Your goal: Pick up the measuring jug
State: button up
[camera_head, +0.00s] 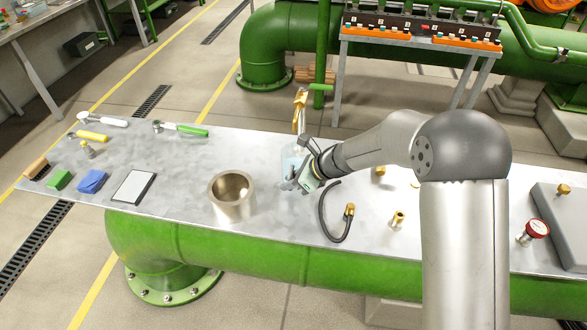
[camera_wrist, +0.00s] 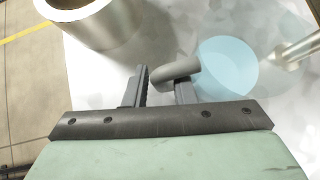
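The measuring jug (camera_head: 290,163) is a pale blue, see-through vessel on the metal table, partly hidden behind my gripper in the head view. In the wrist view the jug (camera_wrist: 230,68) shows as a round blue shape right of the fingers, with a curved grey handle (camera_wrist: 174,66) pointing left. My gripper (camera_head: 296,183) is low over the table beside the jug. In the wrist view my gripper (camera_wrist: 162,82) is open, its two dark fingers apart. The handle's end lies at the gap between the fingertips, and the right finger overlaps it. I cannot tell whether they touch.
A thick metal ring (camera_head: 232,195) stands left of my gripper, and its side (camera_wrist: 105,22) shows in the wrist view. A black hose (camera_head: 327,220) with a brass end lies close on the right. A brass-topped tool (camera_head: 300,108) stands behind. Brass fittings (camera_head: 398,219) lie further right.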

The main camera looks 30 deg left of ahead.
aim_at(290, 174)
jog(key=shift+a+f, duration=0.2)
grip_shut()
jog(key=shift+r, duration=0.15)
jog(key=shift+r+b, duration=0.55)
jog(key=shift+r, duration=1.15)
jog(key=s+d+b, duration=0.2)
jog(key=s+d, duration=0.1)
jog(key=s, duration=0.5)
jog(key=s+d+b, duration=0.3)
jog(key=s+d, duration=0.1)
jog(key=s, duration=0.4)
jog(key=shift+s, duration=0.2)
jog(key=shift+s, duration=0.1)
